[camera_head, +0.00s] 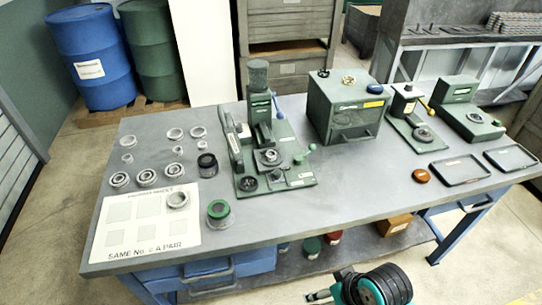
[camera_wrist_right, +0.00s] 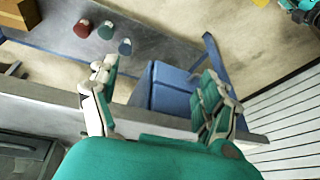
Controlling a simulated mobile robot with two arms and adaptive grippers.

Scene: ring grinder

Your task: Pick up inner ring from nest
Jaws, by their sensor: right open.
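A dark round seat with a ring in its middle (camera_head: 268,156) sits on the green bench machine (camera_head: 275,185); I cannot tell whether this is the nest or whether the ring is the inner ring. A second dark round part (camera_head: 248,183) lies on the machine's front left corner. Several loose metal rings and bearings, including this ring (camera_head: 175,134) and this bearing (camera_head: 147,177), lie on the bench's left side. My right gripper (camera_wrist_right: 157,72) is open and empty in the right wrist view, by the bench's edge and away from the rings. My left gripper is not in view.
A paper sheet (camera_head: 127,232) with one ring (camera_head: 177,200) lies at the bench's front left. A green-rimmed jar (camera_head: 219,212) stands beside it. A green box (camera_head: 344,110) and other machines stand to the right. The bench's front middle (camera_head: 345,200) is clear.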

